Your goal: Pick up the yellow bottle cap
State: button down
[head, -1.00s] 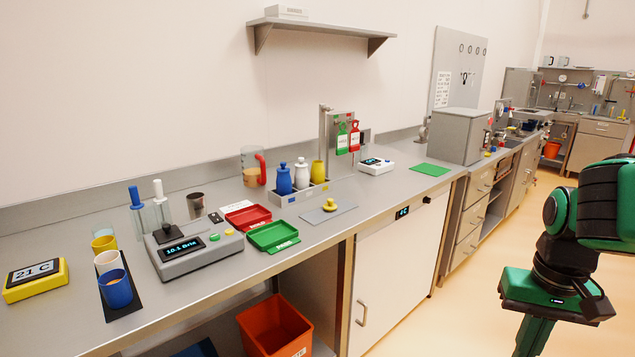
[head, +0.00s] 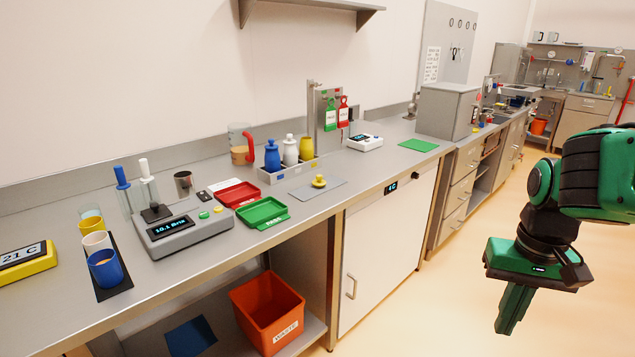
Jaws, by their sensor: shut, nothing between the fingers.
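The yellow bottle cap (head: 319,181) sits on a grey mat (head: 334,187) near the front edge of the steel counter. A yellow bottle (head: 306,148) stands behind it in a grey rack (head: 272,177), beside a white bottle (head: 290,151) and a blue bottle (head: 272,155). My gripper (head: 503,329) is green, points down and is shut and empty. It hangs over the open floor at the right, well apart from the cap and the counter.
Red (head: 237,194) and green (head: 263,213) trays lie left of the mat. A grey meter (head: 184,231) and cups stand farther left. An orange waste bin (head: 268,312) is under the counter. A green mat (head: 418,145) lies to the right. The floor before the cabinet is clear.

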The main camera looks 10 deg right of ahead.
aim_at(319, 183)
jog(key=k, duration=0.65)
jog(key=u, duration=0.3)
jog(key=i, duration=2)
jog(key=z, duration=1.1)
jog(key=i, duration=0.25)
jog(key=u, duration=0.05)
